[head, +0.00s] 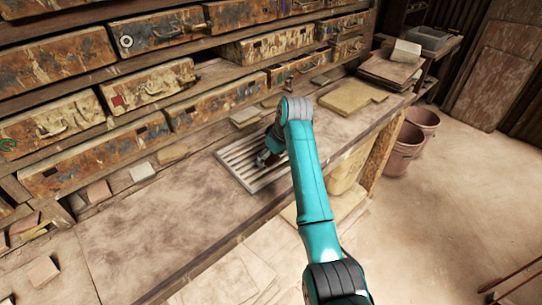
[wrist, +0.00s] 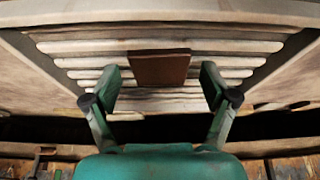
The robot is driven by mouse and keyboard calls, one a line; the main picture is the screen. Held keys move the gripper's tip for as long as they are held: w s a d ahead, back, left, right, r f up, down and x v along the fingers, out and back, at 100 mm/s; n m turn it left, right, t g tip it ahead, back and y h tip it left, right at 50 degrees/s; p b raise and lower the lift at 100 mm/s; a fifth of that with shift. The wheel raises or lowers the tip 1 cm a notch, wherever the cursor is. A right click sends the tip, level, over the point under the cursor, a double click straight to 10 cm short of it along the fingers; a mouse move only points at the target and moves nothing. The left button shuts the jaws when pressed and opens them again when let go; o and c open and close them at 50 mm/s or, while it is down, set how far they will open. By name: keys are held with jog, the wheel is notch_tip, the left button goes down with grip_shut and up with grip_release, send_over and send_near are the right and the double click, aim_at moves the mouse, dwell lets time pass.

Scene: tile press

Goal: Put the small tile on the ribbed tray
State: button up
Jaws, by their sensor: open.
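The ribbed tray (head: 238,168) is a pale slatted tray lying on the workbench in the head view. Its slats and rim fill the upper part of the wrist view (wrist: 85,47). The small tile (wrist: 159,68) is dark brown and lies across the tray's slats in the wrist view. My gripper (wrist: 160,84) is open, with one green finger on each side of the tile and a visible gap on both sides. In the head view my gripper (head: 264,158) is low over the tray, and I cannot make out the tile there.
Worn wooden drawers (head: 60,60) stand along the back of the workbench (head: 150,225). Loose tiles lie along their foot. A yellowish slab (head: 350,97) lies on the bench beyond the tray. Pinkish buckets (head: 405,150) stand on the floor at right. The near bench surface is mostly clear.

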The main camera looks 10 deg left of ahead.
jog(key=v, duration=1.2)
jog(key=shift+r, duration=0.1)
